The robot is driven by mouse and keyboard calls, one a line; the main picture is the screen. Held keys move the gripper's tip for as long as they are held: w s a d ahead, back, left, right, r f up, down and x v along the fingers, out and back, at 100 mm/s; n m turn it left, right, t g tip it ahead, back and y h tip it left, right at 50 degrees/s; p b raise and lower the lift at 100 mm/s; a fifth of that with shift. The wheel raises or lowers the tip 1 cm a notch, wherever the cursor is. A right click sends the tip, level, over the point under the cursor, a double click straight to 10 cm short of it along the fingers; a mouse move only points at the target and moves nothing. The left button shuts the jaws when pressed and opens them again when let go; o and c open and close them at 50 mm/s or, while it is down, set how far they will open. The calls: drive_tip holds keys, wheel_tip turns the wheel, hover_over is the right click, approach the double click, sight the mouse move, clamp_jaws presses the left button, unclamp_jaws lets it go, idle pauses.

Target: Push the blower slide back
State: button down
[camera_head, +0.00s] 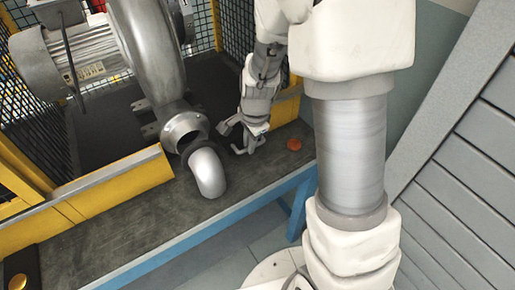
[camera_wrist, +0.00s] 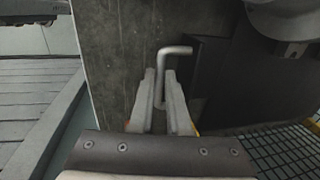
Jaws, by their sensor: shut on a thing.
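The grey blower (camera_head: 160,55), with its motor (camera_head: 85,60) at left, stands on a dark base (camera_head: 110,125) inside a yellow frame. A silver elbow pipe (camera_head: 206,172) lies at its outlet flange (camera_head: 183,128) and reaches over the bench. My gripper (camera_head: 245,140) is right of the flange, low over the bench edge of the frame. In the wrist view, my gripper (camera_wrist: 165,100) has its two fingers on either side of a bent metal handle (camera_wrist: 172,51), shut on its shank. How the handle joins the slide is hidden.
A yellow rail (camera_head: 120,180) runs left of the elbow pipe, with mesh (camera_head: 230,50) behind. The bench top (camera_head: 130,220) is clear at front left. A slatted grey panel (camera_head: 460,170) stands at right.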

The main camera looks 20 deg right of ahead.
drive_tip(key=shift+w+a+r, duration=0.1)
drive_tip(key=shift+w+a, duration=0.1)
drive_tip(key=shift+w, duration=0.35)
drive_tip(key=shift+w+a+r, duration=0.1)
drive_tip(key=shift+w+a, duration=0.1)
drive_tip(key=shift+w, duration=0.3)
drive_tip(key=c, duration=0.9)
unclamp_jaws()
drive_tip(key=shift+s+f, duration=0.1)
drive_tip(key=shift+d, duration=0.1)
drive_tip(key=s+r+p, duration=0.1)
drive_tip(key=r, duration=0.4)
drive_tip(key=s+r+p, duration=0.1)
drive_tip(key=r+p, duration=0.1)
drive_tip(key=r, duration=0.4)
drive_tip(key=s+d+r+p, duration=0.1)
drive_tip(key=r, duration=0.5)
drive_tip(key=shift+s, duration=0.2)
